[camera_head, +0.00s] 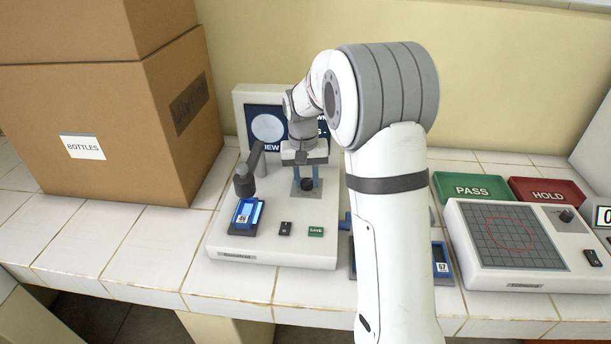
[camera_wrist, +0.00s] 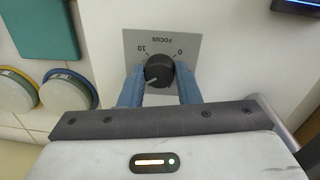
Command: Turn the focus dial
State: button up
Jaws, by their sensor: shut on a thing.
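The focus dial (camera_wrist: 159,71) is a round black knob with a pale pointer line. It sits on a grey plate marked FOCUS, with 10 and 0 printed beside it in the wrist view. My gripper (camera_wrist: 160,85) has its two blue fingers on either side of the knob and is shut on it. In the head view the dial (camera_head: 307,184) shows below my gripper (camera_head: 305,178), on the white instrument's base (camera_head: 270,215). The pointer line runs toward the lower left in the wrist view. My arm hides part of the instrument's screen (camera_head: 267,128).
A blue slide holder (camera_head: 246,214), a black switch (camera_head: 286,228) and a green SAVE button (camera_head: 316,231) are on the same base. Cardboard boxes (camera_head: 110,130) stand left. Green PASS (camera_head: 470,187) and red HOLD (camera_head: 548,191) trays and a grid device (camera_head: 510,236) are at right.

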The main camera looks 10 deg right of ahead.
aim_at(304, 180)
jog(key=m, duration=0.4)
jog(key=shift+w+r+m, duration=0.1)
jog(key=shift+m, duration=0.2)
dwell(0.3)
jog(key=o, duration=1)
jog(key=shift+c, duration=0.2)
jog(key=r, duration=0.7)
jog(key=shift+w+a+r+p, duration=0.1)
jog(key=shift+a+r+p, duration=0.1)
jog(key=shift+r+p, duration=0.15)
